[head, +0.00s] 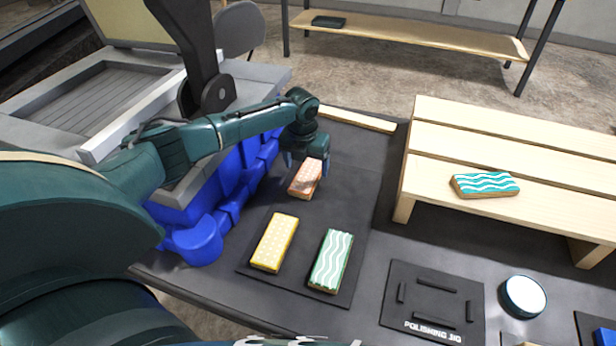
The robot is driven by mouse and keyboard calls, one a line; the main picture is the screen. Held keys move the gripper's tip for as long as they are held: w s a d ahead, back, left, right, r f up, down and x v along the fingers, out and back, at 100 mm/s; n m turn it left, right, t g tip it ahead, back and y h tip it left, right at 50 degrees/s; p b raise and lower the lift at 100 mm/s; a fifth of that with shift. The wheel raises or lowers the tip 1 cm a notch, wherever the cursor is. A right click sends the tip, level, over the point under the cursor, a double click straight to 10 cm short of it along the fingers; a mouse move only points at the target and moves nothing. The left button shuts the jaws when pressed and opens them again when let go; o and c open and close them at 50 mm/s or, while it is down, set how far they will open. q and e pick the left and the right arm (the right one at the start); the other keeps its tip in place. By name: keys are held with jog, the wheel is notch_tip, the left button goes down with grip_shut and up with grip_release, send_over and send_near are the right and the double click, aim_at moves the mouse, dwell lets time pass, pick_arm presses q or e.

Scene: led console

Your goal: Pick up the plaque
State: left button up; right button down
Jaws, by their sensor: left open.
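An orange patterned plaque (304,182) lies at the back of a dark mat (345,180) on the table. My left gripper (307,164) is open above its far end, with one finger to each side. The gripper hides part of that end, and I cannot tell whether the fingers touch it. A yellow dotted plaque (274,242) and a green plaque with white wavy lines (331,261) lie nearer on the same mat. A teal wavy plaque (485,184) lies on a slatted wooden stand (520,140) at the right. My right gripper is not in view.
Blue bins (195,240) stand close under my left forearm. A black polishing jig (433,300) with raised stops lies at the front right, beside a round white-topped item (523,296). The mat's right part is bare.

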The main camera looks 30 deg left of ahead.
aim_at(308, 174)
pick_arm(q)
jog(key=shift+w+f, duration=0.15)
jog(key=shift+f, duration=0.65)
jog(key=shift+w+f, duration=0.15)
jog(key=shift+f, duration=0.6)
jog(key=shift+c, duration=0.2)
jog(key=c, duration=1.1)
